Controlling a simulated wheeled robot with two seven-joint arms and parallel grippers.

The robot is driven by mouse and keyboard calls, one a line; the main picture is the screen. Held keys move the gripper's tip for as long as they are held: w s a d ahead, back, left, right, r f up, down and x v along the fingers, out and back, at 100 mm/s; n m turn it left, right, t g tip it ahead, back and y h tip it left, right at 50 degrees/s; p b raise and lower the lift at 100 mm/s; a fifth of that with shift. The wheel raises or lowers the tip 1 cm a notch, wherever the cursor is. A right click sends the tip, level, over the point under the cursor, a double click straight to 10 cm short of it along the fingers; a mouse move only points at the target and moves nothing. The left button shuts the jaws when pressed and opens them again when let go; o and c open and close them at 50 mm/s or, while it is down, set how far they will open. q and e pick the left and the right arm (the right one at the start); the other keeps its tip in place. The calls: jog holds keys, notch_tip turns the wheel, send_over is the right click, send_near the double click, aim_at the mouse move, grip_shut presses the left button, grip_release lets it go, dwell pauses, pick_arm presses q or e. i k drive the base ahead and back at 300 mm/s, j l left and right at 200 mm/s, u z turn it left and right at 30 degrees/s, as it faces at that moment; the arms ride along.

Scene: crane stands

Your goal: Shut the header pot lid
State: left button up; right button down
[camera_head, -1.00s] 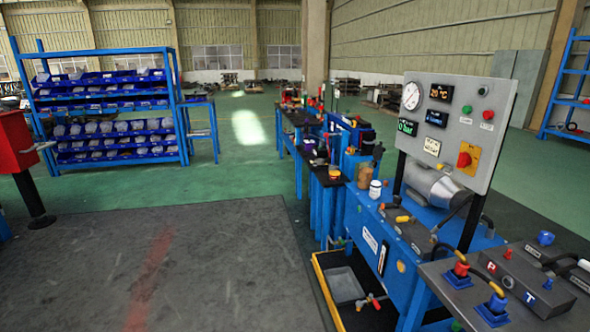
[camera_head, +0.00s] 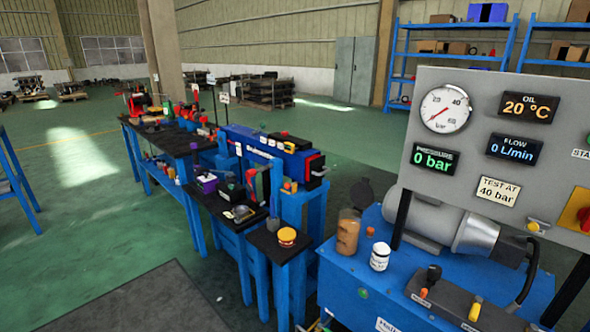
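A clear pot with amber-brown content (camera_head: 347,236) stands upright at the left back corner of the blue bench unit (camera_head: 340,290); it may be the header pot, but I see no label naming it. A dark rounded piece (camera_head: 362,192) rises above and behind its top, perhaps its lid standing up; I cannot tell how they join. Neither of my grippers shows in this view.
A grey gauge panel (camera_head: 480,150) reading 0 bar stands at the right, with a silver motor (camera_head: 430,220) below it. A black block with levers (camera_head: 440,300) lies in front. Dark work tables (camera_head: 170,140) run back at the left. Green floor (camera_head: 60,240) is clear at the left.

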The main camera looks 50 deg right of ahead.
aim_at(363, 195)
jog(key=i+j+z, duration=0.1)
jog(key=i, duration=1.4)
jog(key=i+z, duration=0.3)
jog(key=z, duration=0.15)
jog(key=i+z, duration=0.4)
jog(key=i+j+z, duration=0.2)
jog(key=z, duration=0.25)
